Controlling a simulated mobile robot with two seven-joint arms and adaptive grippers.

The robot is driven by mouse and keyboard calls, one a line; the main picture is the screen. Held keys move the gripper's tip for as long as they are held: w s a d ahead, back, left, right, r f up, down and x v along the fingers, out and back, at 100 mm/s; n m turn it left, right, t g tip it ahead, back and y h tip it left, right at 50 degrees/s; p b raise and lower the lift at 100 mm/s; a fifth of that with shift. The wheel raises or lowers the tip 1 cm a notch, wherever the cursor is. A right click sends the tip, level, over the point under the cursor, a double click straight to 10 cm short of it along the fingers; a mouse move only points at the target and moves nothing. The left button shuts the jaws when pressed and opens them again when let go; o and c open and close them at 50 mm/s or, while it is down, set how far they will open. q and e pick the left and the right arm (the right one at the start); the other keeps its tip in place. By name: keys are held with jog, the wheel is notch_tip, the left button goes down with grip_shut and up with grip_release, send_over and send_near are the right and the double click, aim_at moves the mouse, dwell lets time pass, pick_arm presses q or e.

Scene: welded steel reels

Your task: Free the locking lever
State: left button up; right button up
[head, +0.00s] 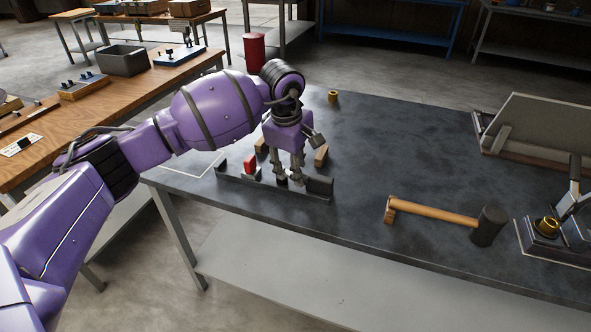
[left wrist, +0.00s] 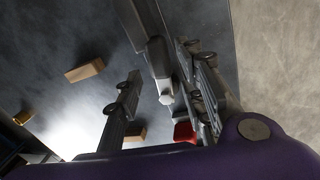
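A long dark metal rail fixture (head: 270,187) lies near the front edge of the dark table. It carries a red piece (head: 249,164) towards its left and a dark block (head: 320,186) at its right end. My left gripper (head: 289,179) points down over the fixture, fingers apart. In the left wrist view, a grey metal bar with a pale hexagonal end (left wrist: 166,97) lies between the spread fingers, with the red piece (left wrist: 184,132) beyond. I cannot tell whether the fingers touch the bar or whether it is the locking lever. My right gripper is not in view.
Wooden blocks (head: 321,155) lie just behind the fixture. A mallet (head: 440,212) lies to the right, near a metal device (head: 548,240) with a brass piece. A small brass cup (head: 333,96) stands at the back edge. The table's middle is clear.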

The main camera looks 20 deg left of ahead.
pick_arm(q)
jog(key=shift+w+f, duration=0.1)
jog(key=shift+f, duration=0.75)
grip_shut()
